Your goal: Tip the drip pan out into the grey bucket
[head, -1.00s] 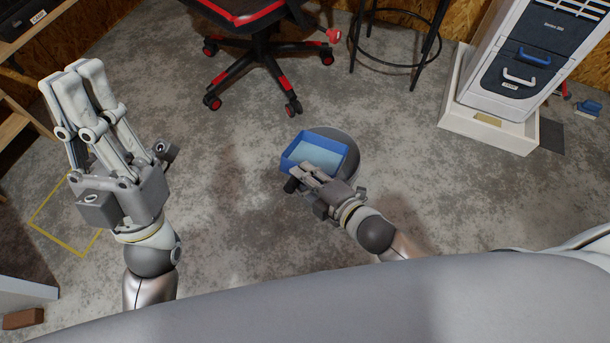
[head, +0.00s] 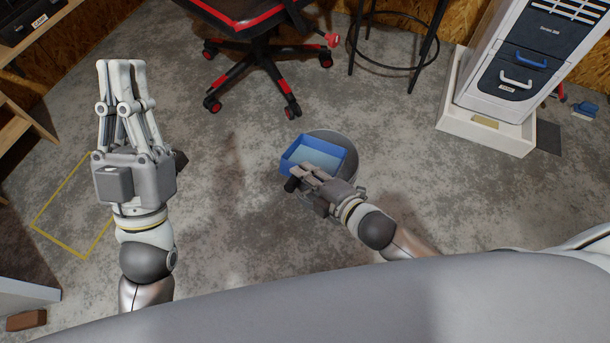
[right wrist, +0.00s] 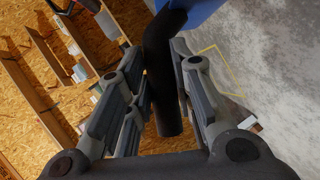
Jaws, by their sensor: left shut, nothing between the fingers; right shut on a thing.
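The blue drip pan (head: 313,155) is a shallow tray with a light blue-grey inside, in the middle of the head view. My right gripper (head: 300,178) is shut on its dark handle; the handle (right wrist: 163,80) also shows between the fingers in the right wrist view, with a blue corner of the pan (right wrist: 205,8). The pan looks roughly level. The round grey bucket (head: 351,152) shows behind and beneath the pan, which hides much of it, including its inside. My left gripper (head: 121,68) is shut and empty at the left, pointing away from me.
A red and black wheeled chair (head: 262,55) and a black stool (head: 395,45) stand at the back. A white and dark cabinet (head: 520,70) stands in a white tray (head: 484,132) at the right. A yellow floor outline (head: 60,207) lies at the left. The floor around the bucket is clear.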

